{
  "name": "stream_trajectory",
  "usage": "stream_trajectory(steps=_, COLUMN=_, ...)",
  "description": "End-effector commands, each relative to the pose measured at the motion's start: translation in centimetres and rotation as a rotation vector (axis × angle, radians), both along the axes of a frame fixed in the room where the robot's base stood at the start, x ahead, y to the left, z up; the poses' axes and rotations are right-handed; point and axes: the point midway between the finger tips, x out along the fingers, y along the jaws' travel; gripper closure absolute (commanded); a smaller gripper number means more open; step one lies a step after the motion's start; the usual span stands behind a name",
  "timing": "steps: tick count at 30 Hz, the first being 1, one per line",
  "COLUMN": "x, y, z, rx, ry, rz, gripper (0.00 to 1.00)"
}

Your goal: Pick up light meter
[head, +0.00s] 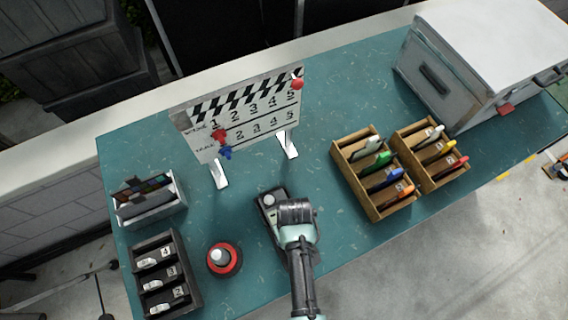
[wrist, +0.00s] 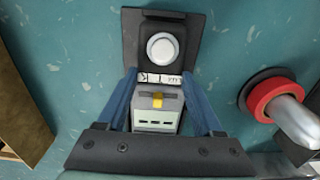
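The light meter is a dark device with a round white dome. In the head view the light meter (head: 268,201) lies on the teal table, partly hidden by my gripper (head: 283,225). In the wrist view the light meter (wrist: 160,75) has its dome at the top, a small display strip below it, and a grey lower body with a yellow button. The blue fingers of my gripper (wrist: 158,85) stand on either side of the grey body. They are spread apart, with narrow gaps beside it, and no firm grip shows.
A red-ringed round object (head: 224,259) stands close left of my gripper. A clapperboard (head: 245,112) stands behind. Wooden trays (head: 372,190) of coloured markers are at right, a dark numbered rack (head: 166,275) at front left. A grey case (head: 450,75) stands at far right.

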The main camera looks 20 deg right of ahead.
Motion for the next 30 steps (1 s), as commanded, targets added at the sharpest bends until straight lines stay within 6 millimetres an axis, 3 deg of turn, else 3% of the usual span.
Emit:
stream_trajectory(steps=1, x=0.0, y=0.0, z=0.0, rx=-0.001, ry=-0.001, rz=0.000, gripper=0.43)
stream_trajectory(steps=9, x=0.0, y=0.0, z=0.0, rx=-0.001, ry=-0.001, rz=0.000, gripper=0.92)
stream_trajectory(steps=11, x=0.0, y=0.0, z=0.0, rx=-0.001, ry=-0.001, rz=0.000, gripper=1.00)
stream_trajectory(steps=23, x=0.2, y=0.0, z=0.4, rx=-0.001, ry=-0.004, rz=0.000, gripper=1.00)
stream_trajectory(steps=30, x=0.1, y=0.0, z=2.6, rx=-0.002, ry=-0.005, rz=0.001, gripper=1.00)
